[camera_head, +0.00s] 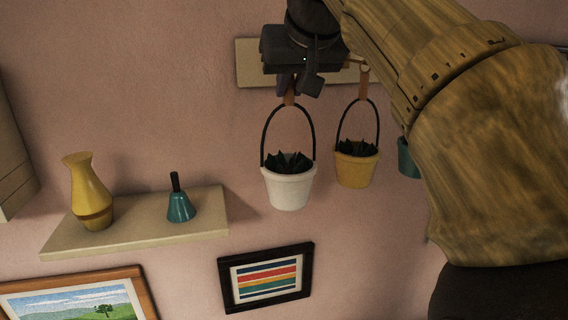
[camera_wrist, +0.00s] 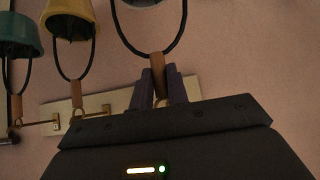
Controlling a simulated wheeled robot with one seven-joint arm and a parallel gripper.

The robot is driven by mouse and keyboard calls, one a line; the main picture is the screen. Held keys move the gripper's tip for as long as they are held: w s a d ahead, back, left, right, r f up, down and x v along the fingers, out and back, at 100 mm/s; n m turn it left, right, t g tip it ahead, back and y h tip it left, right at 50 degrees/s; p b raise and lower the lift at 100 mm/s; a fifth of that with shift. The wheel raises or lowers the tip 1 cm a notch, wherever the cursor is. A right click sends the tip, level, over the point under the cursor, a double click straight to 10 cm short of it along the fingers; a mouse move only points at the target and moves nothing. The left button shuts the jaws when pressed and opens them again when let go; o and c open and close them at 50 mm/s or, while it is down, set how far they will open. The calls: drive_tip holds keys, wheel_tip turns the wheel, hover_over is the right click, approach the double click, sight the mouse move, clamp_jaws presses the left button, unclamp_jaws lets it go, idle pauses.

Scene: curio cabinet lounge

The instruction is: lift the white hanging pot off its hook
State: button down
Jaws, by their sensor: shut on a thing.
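The white hanging pot (camera_head: 289,189) hangs upright below my gripper, with a dark plant in it. Its black handle (camera_head: 313,132) rises to a brown tab. My gripper (camera_head: 290,88) is shut on the brown tab (camera_wrist: 157,72), which shows between the purple-grey fingers in the wrist view (camera_wrist: 164,88). Only the lower rim of the white pot (camera_wrist: 143,2) shows at the top of that view. Its hook is hidden behind my gripper, so I cannot tell whether the loop is still on it.
A yellow pot (camera_head: 356,171) hangs close on the right, and a teal pot (camera_head: 407,158) is partly hidden by my arm. The hook rail (camera_head: 249,64) is behind my gripper. A shelf (camera_head: 140,228) with a yellow vase (camera_head: 88,190) and teal bell (camera_head: 180,207) is lower left. A striped picture (camera_head: 266,278) hangs below.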

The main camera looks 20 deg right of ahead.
drive_tip(key=s+b, duration=0.1)
drive_tip(key=s, duration=0.3)
drive_tip(key=shift+s+r, duration=0.1)
drive_tip(key=shift+s, duration=0.2)
drive_tip(key=shift+w, duration=0.1)
